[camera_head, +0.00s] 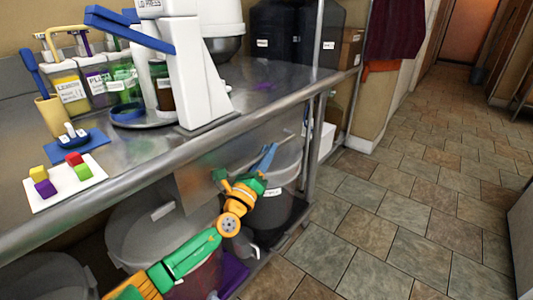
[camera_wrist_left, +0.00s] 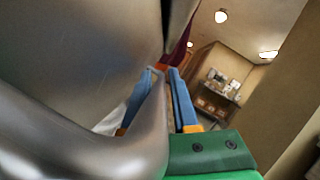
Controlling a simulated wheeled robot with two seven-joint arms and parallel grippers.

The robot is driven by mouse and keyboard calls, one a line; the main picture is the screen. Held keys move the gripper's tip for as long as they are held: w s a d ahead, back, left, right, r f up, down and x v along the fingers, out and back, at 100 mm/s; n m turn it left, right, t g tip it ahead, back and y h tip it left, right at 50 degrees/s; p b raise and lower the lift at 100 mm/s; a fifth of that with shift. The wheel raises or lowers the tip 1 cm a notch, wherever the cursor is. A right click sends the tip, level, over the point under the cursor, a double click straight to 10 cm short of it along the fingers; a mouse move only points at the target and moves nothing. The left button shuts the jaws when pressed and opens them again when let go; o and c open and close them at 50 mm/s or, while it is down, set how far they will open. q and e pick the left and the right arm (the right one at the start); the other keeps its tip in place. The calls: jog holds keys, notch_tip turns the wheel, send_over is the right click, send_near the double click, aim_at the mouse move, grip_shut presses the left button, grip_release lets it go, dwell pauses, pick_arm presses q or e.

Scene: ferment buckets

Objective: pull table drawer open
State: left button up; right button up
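The steel table (camera_head: 130,165) runs along the left, with a rounded front rail. Under the rail a brownish metal panel (camera_head: 198,186) shows, which looks like the drawer front; I cannot tell how far out it stands, and no handle is clear. My left gripper (camera_head: 269,158) is below the rail, to the right of this panel, its blue fingers pointing up and away. In the left wrist view the blue fingers (camera_wrist_left: 166,85) are close together beside a large metal surface (camera_wrist_left: 80,65), whose rounded edge hides part of one finger. Whether they hold anything is unclear. My right gripper is out of view.
Grey buckets (camera_head: 285,175) stand on the low shelf behind and below my left arm. On the table are a white press (camera_head: 195,75), labelled containers (camera_head: 70,90) and a white board (camera_head: 65,182) with coloured cubes. The tiled floor (camera_head: 400,190) at right is clear.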

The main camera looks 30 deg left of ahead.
pick_arm(q)
grip_shut()
dwell(1.4)
